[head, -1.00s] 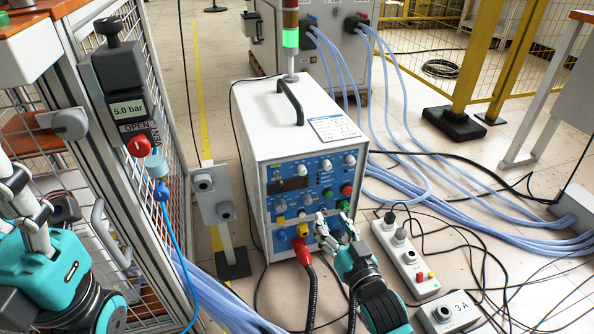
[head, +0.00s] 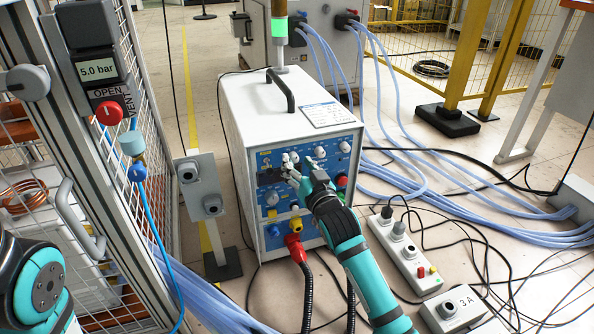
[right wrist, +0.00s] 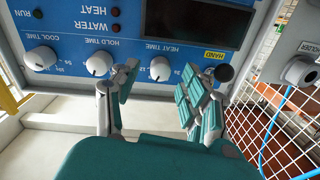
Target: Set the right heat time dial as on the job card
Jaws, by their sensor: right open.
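The induction heater (head: 240,150) is a white cabinet with a blue front panel. In the right wrist view the panel appears upside down. The white heat time dial (right wrist: 160,68) has a small scale around it. My right gripper (right wrist: 157,84) is open, one finger on each side of that dial, and I see no clear contact. The head view shows the right gripper (head: 298,168) in front of the upper panel, partly hiding the dials. A printed card (head: 326,114) lies on the cabinet top, too small to read. My left gripper is out of view.
The hold time dial (right wrist: 98,63) is close beside one finger, with the cool time dial (right wrist: 40,57) further left. A dark knob (right wrist: 223,72) is near the other finger. A red plug (head: 294,247) with a black cable sits low on the panel. A power strip (head: 398,250) lies right.

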